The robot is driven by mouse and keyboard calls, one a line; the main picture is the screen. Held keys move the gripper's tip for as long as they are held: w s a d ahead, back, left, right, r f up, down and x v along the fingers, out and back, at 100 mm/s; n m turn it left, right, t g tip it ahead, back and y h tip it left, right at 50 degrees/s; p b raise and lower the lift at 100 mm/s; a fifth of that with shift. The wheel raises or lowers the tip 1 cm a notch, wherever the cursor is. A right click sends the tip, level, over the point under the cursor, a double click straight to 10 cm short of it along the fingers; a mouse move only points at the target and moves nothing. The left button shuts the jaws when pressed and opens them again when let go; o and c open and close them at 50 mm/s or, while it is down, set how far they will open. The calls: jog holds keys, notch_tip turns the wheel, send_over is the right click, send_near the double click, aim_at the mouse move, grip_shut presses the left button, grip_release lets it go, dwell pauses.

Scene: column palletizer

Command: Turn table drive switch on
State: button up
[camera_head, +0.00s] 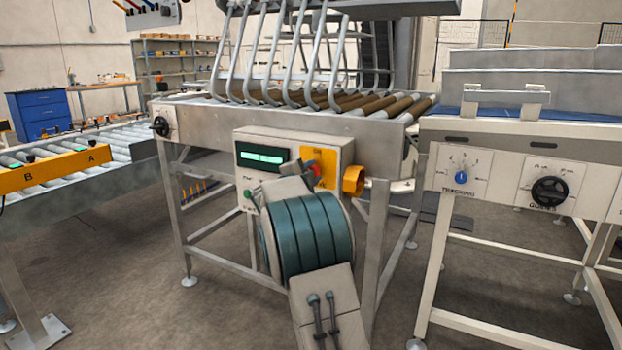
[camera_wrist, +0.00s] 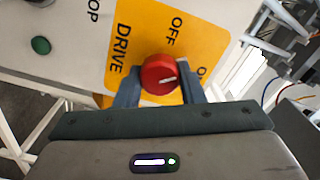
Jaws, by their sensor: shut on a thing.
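The drive switch is a round red knob (camera_wrist: 159,73) on a yellow plate (camera_wrist: 132,40) marked DRIVE, OFF and ON in the wrist view. My gripper (camera_wrist: 159,86) has its two fingers on either side of the knob, shut on it. In the head view the yellow plate (camera_head: 322,153) is on the control box, and a bit of the red knob (camera_head: 317,172) shows beside my gripper. My wrist hides most of the fingers there.
The control box (camera_head: 251,141) has a lit green display (camera_head: 262,157). A yellow knob-like part (camera_head: 353,181) sticks out at its right. A green button (camera_wrist: 40,45) is left of the plate. A panel with a blue knob (camera_head: 460,178) and a black handwheel (camera_head: 549,191) stands right.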

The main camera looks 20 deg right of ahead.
jog(key=m+b, duration=0.1)
jog(key=m, duration=0.1)
jog(key=m+b, duration=0.1)
jog(key=m, duration=0.1)
jog(key=shift+f+b, duration=0.3)
jog(key=shift+m+b, duration=0.8)
jog(key=shift+m, duration=0.8)
jog(key=o, duration=1)
jog(key=shift+r, duration=0.1)
jog(key=p+v, duration=0.2)
jog(key=v, duration=1.2)
jog(key=shift+d, duration=0.1)
